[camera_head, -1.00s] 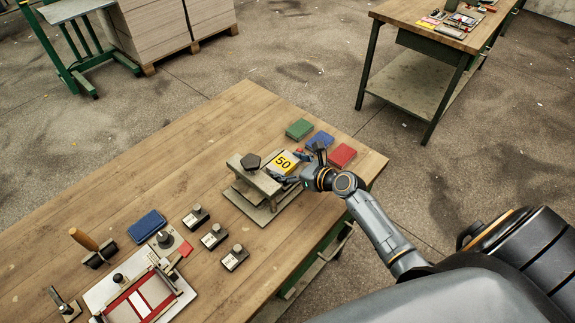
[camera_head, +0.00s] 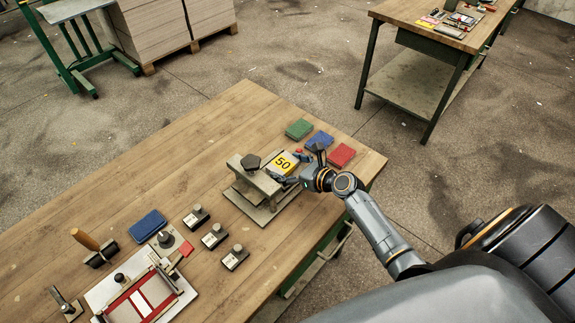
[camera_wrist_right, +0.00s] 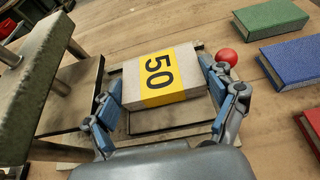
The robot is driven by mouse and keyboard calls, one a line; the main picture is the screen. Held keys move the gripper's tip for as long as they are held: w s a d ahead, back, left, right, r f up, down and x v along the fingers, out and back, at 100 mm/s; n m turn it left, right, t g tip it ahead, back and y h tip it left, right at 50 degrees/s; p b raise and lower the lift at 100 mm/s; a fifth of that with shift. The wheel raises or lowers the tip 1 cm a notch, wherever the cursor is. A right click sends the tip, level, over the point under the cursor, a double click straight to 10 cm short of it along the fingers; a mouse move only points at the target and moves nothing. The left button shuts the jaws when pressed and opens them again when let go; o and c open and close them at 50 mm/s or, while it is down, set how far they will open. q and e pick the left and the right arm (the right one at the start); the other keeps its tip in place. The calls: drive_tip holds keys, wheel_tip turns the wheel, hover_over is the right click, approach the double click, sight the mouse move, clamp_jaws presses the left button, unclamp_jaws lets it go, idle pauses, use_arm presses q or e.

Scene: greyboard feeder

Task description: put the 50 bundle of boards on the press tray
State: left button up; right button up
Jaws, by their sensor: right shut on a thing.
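The 50 bundle of boards (camera_head: 283,163) is a grey block with a yellow band marked 50. It also shows in the right wrist view (camera_wrist_right: 122,86), between my right gripper's fingers. My right gripper (camera_head: 293,169) is shut on the bundle from its two sides; its fingers show in the right wrist view (camera_wrist_right: 165,103). Whether the bundle touches the tray I cannot tell. My left gripper is not in view.
Green (camera_head: 299,129), blue (camera_head: 320,140) and red (camera_head: 341,155) books lie behind and right of the bundle. A red ball (camera_wrist_right: 227,57) is close beside the right finger. Three small stamped weights (camera_head: 214,236) stand left of the press. The table's (camera_head: 190,135) back left is clear.

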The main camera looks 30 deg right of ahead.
drive_tip(key=shift+f, duration=0.4)
idle(1.4)
drive_tip(key=o, duration=1)
drive_tip(key=v, duration=1.2)
